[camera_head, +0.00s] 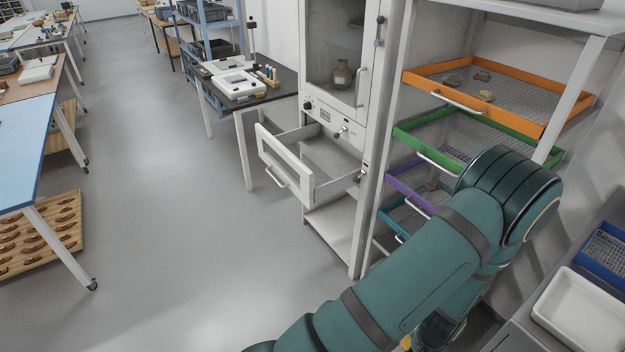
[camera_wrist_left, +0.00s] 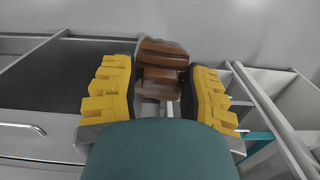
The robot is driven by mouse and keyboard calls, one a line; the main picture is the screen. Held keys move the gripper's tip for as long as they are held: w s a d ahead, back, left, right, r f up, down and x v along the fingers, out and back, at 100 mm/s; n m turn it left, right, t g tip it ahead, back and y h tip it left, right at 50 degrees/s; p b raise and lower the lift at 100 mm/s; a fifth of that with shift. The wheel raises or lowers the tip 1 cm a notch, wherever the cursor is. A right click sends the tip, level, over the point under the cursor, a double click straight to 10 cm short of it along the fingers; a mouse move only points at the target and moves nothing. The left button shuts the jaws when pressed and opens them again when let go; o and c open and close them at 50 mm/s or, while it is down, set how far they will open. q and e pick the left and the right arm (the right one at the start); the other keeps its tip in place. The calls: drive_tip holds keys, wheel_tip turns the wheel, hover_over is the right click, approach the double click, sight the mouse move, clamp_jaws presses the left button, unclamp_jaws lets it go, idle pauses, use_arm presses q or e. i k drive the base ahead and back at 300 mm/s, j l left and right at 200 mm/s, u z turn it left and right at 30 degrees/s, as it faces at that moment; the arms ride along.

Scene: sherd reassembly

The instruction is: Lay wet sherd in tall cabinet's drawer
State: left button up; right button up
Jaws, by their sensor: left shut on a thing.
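In the left wrist view my left gripper (camera_wrist_left: 160,98), with yellow-padded fingers, is shut on a dark brown, glossy sherd (camera_wrist_left: 164,58). The sherd sticks out past the fingertips; its lower part is hidden between them. In the head view the tall white cabinet (camera_head: 362,103) stands at the centre, with a glass door and a jar behind it. Its drawer (camera_head: 288,165) is pulled out below the control panel, and the visible part of its inside looks empty. A teal arm of mine crosses the lower right; a small yellow bit shows at its lower end. My right gripper is not identifiable.
Right of the cabinet, a rack holds an orange tray (camera_head: 560,128) with sherds, a green tray (camera_head: 402,134) and a purple tray (camera_head: 398,186). A dark table (camera_head: 270,88) with instruments stands left of the drawer. A white tub (camera_head: 583,312) lies lower right. The floor in front is clear.

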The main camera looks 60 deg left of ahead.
sight(311, 165)
drive_tip(key=j, duration=0.85)
drive_tip(key=k+j, duration=0.15)
drive_tip(key=j, duration=1.5)
drive_tip(key=k+j, duration=0.15)
drive_tip(key=j, duration=0.65)
drive_tip(key=i+z, duration=0.05)
